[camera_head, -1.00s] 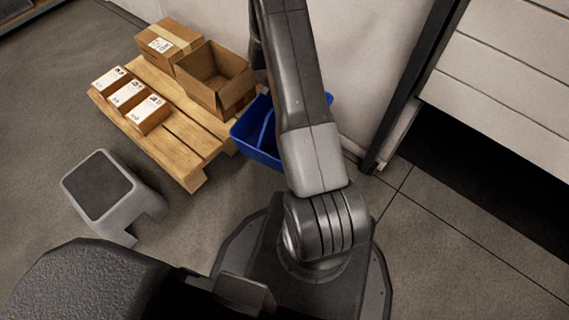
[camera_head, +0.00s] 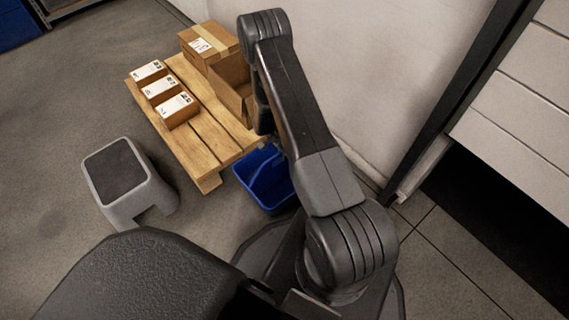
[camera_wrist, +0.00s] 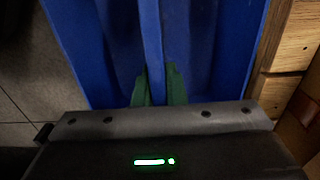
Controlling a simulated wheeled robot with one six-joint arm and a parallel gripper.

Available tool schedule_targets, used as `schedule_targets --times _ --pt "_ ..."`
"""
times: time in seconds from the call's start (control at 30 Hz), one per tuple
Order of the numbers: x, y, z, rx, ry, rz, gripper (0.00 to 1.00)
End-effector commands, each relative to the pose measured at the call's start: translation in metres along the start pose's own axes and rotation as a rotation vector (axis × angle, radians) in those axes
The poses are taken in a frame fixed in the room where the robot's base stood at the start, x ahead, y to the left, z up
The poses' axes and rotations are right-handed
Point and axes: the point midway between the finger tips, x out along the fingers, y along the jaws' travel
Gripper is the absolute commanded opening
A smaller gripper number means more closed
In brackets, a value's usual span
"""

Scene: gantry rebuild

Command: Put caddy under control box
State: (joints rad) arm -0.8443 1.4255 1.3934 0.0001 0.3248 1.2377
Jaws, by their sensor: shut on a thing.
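The blue caddy (camera_head: 262,188) is an open bin with a handle across its middle. In the head view it is beside the front right corner of the wooden pallet, partly hidden behind my arm. In the wrist view the caddy (camera_wrist: 218,45) fills most of the picture. The green fingertips of my gripper (camera_wrist: 158,88) are closed on its central blue handle. The gripper itself is hidden in the head view. I cannot make out a control box in either view.
The pallet (camera_head: 196,140) carries several cardboard boxes, one of them open (camera_head: 232,86). A grey step stool (camera_head: 128,180) stands left of it. A pale wall (camera_head: 345,70) is behind my arm, with a dark post and slatted panel (camera_head: 520,75) to the right.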

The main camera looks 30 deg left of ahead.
Motion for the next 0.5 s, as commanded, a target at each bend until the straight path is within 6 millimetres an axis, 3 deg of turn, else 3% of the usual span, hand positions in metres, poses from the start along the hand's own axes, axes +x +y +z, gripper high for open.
schedule_targets --times 0.3,0.5 --pt "0.036 -0.001 -0.001 -0.001 0.001 -0.002 0.00" --pt "0.038 -0.001 -0.001 -0.001 0.001 -0.004 0.00"
